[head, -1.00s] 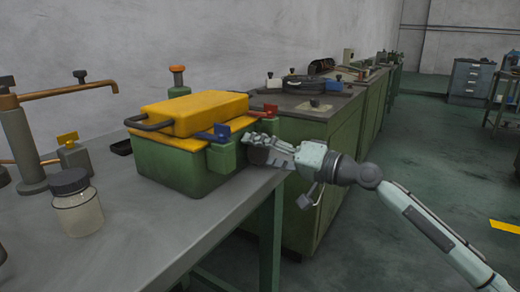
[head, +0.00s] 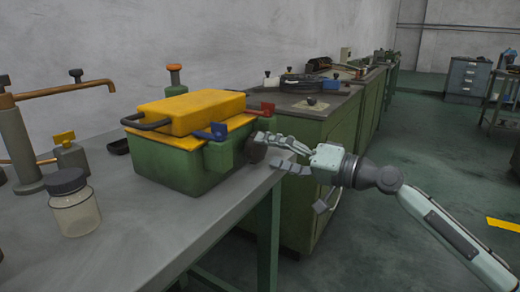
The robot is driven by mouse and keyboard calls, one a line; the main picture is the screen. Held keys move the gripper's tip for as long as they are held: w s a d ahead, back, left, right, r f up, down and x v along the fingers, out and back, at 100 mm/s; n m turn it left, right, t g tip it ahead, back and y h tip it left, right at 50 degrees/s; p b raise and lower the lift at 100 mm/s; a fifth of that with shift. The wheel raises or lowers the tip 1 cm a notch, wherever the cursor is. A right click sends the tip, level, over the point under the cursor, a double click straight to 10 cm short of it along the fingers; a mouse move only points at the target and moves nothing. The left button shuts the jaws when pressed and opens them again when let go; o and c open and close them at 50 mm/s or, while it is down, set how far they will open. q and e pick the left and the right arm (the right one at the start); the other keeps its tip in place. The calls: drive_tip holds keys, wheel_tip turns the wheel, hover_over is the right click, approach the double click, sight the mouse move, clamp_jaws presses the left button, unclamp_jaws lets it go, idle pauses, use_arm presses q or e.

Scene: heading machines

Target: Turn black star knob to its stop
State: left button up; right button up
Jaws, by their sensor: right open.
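A dark round knob (head: 256,152), likely the black star knob, sits at the right end of the green machine box (head: 170,168) with the yellow lid. Its lobes are too small and dark to make out. My right gripper (head: 268,152) is open, with its fingertips pointing left at the knob. The upper finger reaches over the knob's top edge and the lower finger is below and to its right. I cannot tell whether either finger touches it. My left gripper is not in view.
A blue lever (head: 218,131) and a red lever (head: 268,108) stick out near the knob. A glass jar (head: 73,203) and a copper-coloured pipe (head: 65,90) stand on the grey bench (head: 150,225) at left. A green cabinet (head: 318,135) stands close behind my gripper.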

drive_tip(key=shift+v, duration=2.1)
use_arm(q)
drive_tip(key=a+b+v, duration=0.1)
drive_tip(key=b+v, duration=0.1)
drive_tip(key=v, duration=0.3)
use_arm(e)
drive_tip(key=w+a+n, duration=0.1)
drive_tip(key=n, duration=0.1)
drive_tip(key=w+a+n+p, duration=0.1)
drive_tip(key=a+n, duration=0.1)
drive_tip(key=w+a+n, duration=0.1)
drive_tip(key=n, duration=0.2)
drive_tip(key=shift+w+a+p, duration=0.3)
drive_tip(key=shift+w+p, duration=0.05)
drive_tip(key=shift+w, duration=0.05)
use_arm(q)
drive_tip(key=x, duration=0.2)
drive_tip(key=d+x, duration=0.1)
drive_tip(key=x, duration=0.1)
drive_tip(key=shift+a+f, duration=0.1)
use_arm(e)
drive_tip(key=c, duration=1.2)
